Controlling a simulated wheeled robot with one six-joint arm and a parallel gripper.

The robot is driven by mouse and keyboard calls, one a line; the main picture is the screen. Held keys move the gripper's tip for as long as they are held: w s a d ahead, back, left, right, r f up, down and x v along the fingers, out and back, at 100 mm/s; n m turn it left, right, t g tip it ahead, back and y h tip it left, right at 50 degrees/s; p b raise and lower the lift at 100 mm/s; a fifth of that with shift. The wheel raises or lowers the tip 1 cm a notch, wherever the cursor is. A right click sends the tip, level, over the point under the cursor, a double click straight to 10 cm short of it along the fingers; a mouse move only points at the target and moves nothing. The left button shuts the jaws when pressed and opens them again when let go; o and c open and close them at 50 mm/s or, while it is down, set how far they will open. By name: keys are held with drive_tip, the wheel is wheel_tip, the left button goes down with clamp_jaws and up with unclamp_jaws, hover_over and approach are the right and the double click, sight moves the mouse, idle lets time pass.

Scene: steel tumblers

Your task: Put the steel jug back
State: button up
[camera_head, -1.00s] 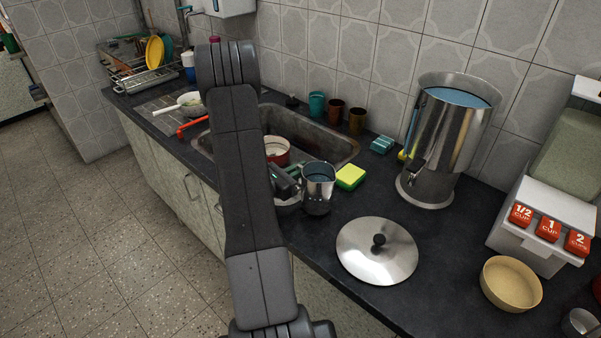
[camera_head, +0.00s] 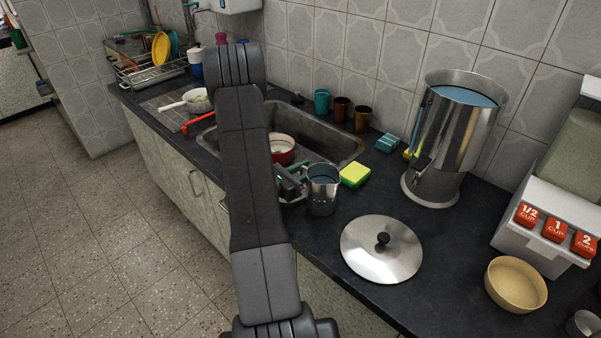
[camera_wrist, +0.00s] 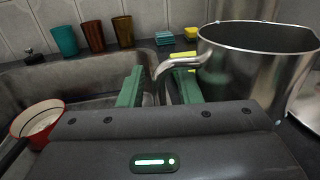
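The steel jug (camera_head: 323,194) stands upright at the counter's front, just right of the sink. In the wrist view the jug (camera_wrist: 250,85) is large at the right, with its curved handle (camera_wrist: 180,66) reaching left toward my gripper. My gripper (camera_head: 293,181) is at the jug's left side, partly hidden by my arm. In the wrist view its two green fingers (camera_wrist: 158,88) are apart, with the handle's bend in front of the gap. I cannot tell whether either finger touches the handle. The jug's base is out of sight in the wrist view.
A yellow-green sponge (camera_head: 355,175) lies close behind the jug. A steel lid (camera_head: 381,249) lies in front right, and a large steel urn (camera_head: 453,140) stands behind it. The sink (camera_head: 335,143) holds a red pot (camera_head: 283,150). Several cups line the wall.

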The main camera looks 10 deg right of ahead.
drive_tip(key=shift+r, duration=0.2)
drive_tip(key=b+v, duration=0.2)
drive_tip(key=v, duration=1)
drive_tip(key=shift+f, duration=0.1)
drive_tip(key=shift+d, duration=0.1)
